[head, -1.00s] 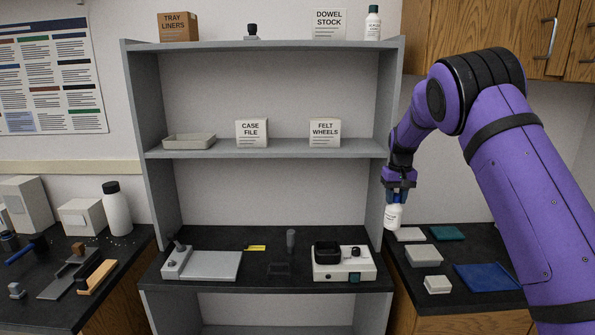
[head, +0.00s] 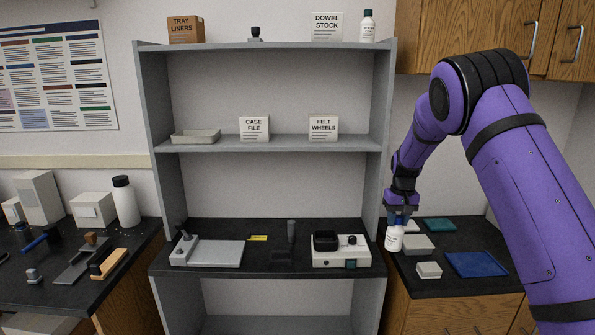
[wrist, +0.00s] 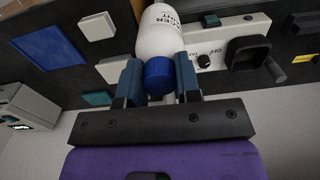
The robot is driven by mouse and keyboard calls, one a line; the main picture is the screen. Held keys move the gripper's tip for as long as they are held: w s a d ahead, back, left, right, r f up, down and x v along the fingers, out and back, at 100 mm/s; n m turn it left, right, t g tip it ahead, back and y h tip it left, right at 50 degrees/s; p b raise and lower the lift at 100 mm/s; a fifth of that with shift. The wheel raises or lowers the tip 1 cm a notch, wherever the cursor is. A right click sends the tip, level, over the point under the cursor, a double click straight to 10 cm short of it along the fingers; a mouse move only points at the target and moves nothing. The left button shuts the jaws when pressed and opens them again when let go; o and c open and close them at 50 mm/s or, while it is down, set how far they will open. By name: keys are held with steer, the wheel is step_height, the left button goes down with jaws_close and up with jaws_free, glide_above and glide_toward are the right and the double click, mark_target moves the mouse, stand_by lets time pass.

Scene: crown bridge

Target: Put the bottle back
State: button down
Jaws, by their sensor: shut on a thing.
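My gripper (head: 397,212) is shut on a white bottle (head: 394,239), which hangs upright below the fingers beside the right side panel of the grey shelf unit. In the wrist view the gripper fingers (wrist: 159,82) close around the bottle's blue cap, and its white labelled body (wrist: 160,35) extends beyond them. In the head view the cap is mostly hidden between the fingers. Another white bottle with a dark cap (head: 368,26) stands on the top shelf at the right.
The shelf unit (head: 386,110) holds a shallow tray (head: 196,136) and boxes. A white device (head: 341,257) stands on its dark worktop. The right counter carries several pads and a blue mat (head: 476,264). The middle of the worktop and the middle shelf's left-centre have some free room.

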steer(key=s+f, duration=1.4)
steer(key=s, duration=0.2)
steer(key=shift+a+f, duration=0.15)
steer(key=shift+f, duration=0.15)
steer(key=shift+a, duration=0.15)
